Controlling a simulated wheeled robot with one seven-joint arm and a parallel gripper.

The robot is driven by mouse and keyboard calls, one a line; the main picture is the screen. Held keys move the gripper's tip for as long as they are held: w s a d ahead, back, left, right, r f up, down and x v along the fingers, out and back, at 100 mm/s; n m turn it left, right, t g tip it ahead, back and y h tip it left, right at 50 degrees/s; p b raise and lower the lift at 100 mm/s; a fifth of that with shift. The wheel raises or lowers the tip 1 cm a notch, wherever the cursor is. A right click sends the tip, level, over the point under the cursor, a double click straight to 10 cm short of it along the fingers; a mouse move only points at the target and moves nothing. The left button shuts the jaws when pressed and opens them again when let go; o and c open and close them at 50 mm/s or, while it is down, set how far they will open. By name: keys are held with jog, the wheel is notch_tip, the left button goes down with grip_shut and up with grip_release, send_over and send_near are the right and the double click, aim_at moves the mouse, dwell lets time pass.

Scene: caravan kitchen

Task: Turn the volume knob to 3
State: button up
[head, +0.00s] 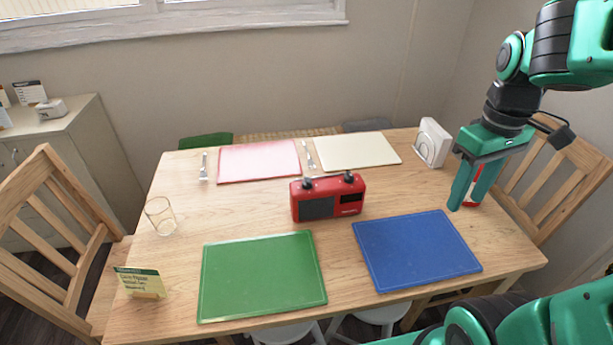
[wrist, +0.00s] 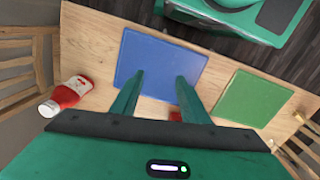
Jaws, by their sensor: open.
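A red radio (head: 340,208) stands upright near the middle of the wooden table in the head view. Two black knobs, a left one (head: 308,183) and a right one (head: 348,177), sit on its top. Their markings are too small to read, so I cannot tell which is the volume knob or its setting. My gripper (head: 462,202) is open and empty, above the right part of the table and well to the right of the radio. In the wrist view my gripper (wrist: 160,76) points down toward the blue mat, with a sliver of the radio (wrist: 175,116) between the fingers.
A blue mat (head: 415,250) and a green mat (head: 262,275) lie in front of the radio; pink and cream mats lie behind it. A red bottle (wrist: 70,93) stands close to my gripper. A white holder (head: 433,142), a glass (head: 160,215) and a card (head: 142,283) also stand here.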

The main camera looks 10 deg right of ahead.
jog(key=w+a+r+n, duration=0.1)
jog(key=w+a+n, duration=0.4)
jog(key=w+n, duration=0.4)
jog(key=n, duration=2.1)
send_over(307, 178)
jog(key=f, duration=0.2)
notch_tip(307, 178, down, 10)
jog(key=shift+s+r, duration=0.1)
jog(key=shift+c, duration=0.6)
grip_shut()
